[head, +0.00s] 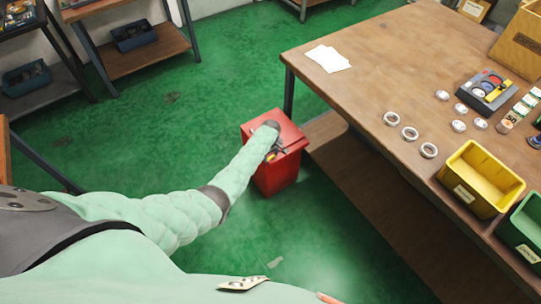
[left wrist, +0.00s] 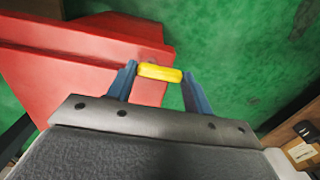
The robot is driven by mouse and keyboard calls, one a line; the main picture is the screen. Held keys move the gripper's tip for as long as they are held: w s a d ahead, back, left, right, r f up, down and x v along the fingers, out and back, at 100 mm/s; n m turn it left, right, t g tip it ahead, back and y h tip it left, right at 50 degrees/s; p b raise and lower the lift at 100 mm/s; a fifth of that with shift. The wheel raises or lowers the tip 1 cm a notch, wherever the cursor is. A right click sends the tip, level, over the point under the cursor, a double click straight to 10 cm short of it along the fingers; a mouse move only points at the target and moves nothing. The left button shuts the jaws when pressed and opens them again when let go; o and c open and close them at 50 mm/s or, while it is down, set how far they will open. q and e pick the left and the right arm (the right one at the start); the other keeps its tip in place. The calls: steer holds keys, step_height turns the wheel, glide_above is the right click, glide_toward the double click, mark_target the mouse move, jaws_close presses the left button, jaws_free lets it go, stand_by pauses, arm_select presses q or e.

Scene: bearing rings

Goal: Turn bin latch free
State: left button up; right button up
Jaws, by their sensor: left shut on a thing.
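A red bin (head: 275,176) with a red lid stands on the green floor beside the wooden table. In the left wrist view its red lid (left wrist: 80,45) fills the upper left. A yellow latch (left wrist: 160,73) sits at the lid's edge. My left gripper (left wrist: 160,80) has its two blue fingers on either end of the yellow latch, shut on it. In the head view my left gripper (head: 273,152) is over the bin's top, and my arm hides part of the lid. My right gripper is not in view.
The wooden table (head: 400,50) at the right holds several metal rings (head: 410,133), a yellow bin (head: 480,180), a green bin (head: 525,225), a grey tray (head: 487,90) and white papers (head: 327,58). Shelves (head: 150,60) stand at the upper left. Green floor lies open left of the red bin.

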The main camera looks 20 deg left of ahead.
arm_select(q)
steer(key=o, duration=1)
steer(key=shift+r, duration=0.15)
